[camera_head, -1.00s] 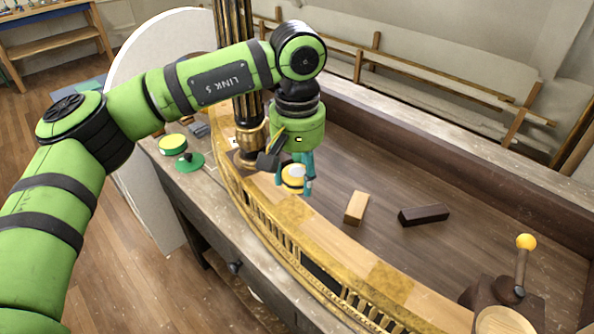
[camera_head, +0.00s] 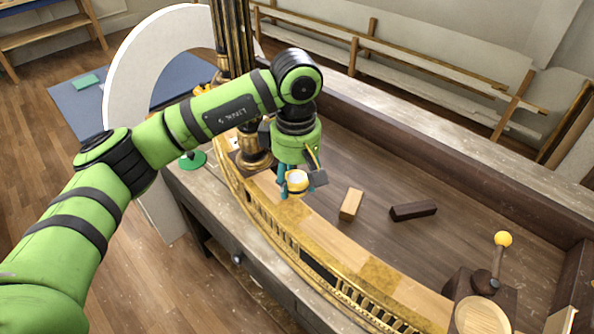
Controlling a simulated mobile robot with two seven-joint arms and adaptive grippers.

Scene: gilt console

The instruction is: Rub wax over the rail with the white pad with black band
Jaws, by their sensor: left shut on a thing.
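The rail (camera_head: 340,238) is the curved top of the gilt console, running from the column toward the lower right. Its top has darker gold patches and paler wood-coloured stretches between them. My left gripper (camera_head: 296,186) points down over the rail's far part, shut on the pad (camera_head: 297,176). The pad shows a white top and a yellowish side; its band is mostly hidden by the fingers. The pad is at or just above the rail; I cannot tell if it touches. My right gripper is not in view.
A pale wooden block (camera_head: 351,204) and a dark block (camera_head: 413,211) lie on the brown bench top right of the rail. A yellow-knobbed lever (camera_head: 502,240) stands at the lower right. A dark gilt column (camera_head: 233,45) rises behind my arm. A green stand (camera_head: 193,160) is left of it.

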